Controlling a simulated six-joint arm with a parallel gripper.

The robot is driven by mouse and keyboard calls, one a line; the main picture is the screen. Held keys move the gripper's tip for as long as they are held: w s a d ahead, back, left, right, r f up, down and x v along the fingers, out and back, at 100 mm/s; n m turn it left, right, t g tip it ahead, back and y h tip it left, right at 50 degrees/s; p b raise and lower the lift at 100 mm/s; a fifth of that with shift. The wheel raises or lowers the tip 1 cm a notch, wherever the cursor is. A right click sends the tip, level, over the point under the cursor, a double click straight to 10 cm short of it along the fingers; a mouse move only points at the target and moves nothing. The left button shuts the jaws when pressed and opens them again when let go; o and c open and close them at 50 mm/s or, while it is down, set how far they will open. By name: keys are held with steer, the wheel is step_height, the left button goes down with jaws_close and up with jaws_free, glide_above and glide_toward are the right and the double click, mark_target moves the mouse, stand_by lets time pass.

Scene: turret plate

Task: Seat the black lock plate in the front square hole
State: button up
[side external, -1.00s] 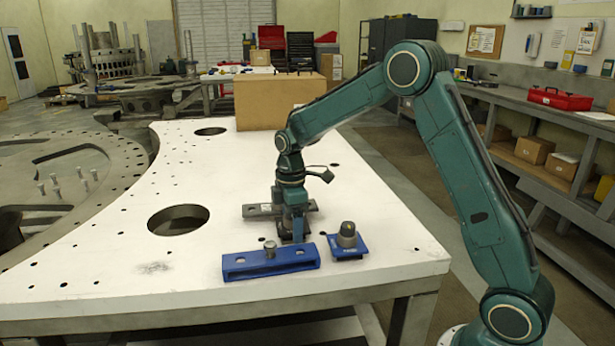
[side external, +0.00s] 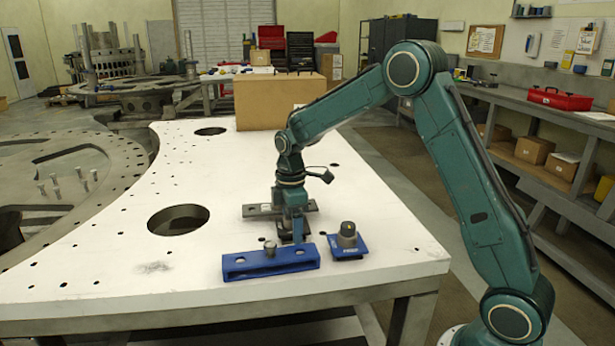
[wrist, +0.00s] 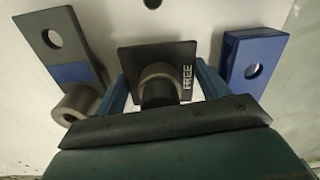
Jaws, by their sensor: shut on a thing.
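The black lock plate (wrist: 130,62) is a square plate with a round grey boss and a white "FREE" mark, seen in the wrist view. My gripper (wrist: 160,86) has one finger on either side of the boss and is shut on it. In the side view my gripper (side external: 293,232) points down, low over the white table, and mostly hides the plate. I cannot tell from these views whether the plate touches the table or sits in a hole. The front square hole cannot be made out for sure.
A grey bar with holes (side external: 257,211) lies behind my gripper. A blue block with a silver pin (side external: 290,258) lies in front. A blue plate with a grey cylinder (side external: 347,239) stands to the right. A large round opening (side external: 178,219) is at left.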

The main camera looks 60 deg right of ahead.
steer(key=shift+f, duration=0.65)
stand_by(0.8)
steer(key=o, duration=1.2)
steer(key=shift+c, duration=1.3)
steer(key=shift+o, duration=0.2)
steer(key=shift+o, duration=1.1)
steer(key=shift+r, duration=3.55)
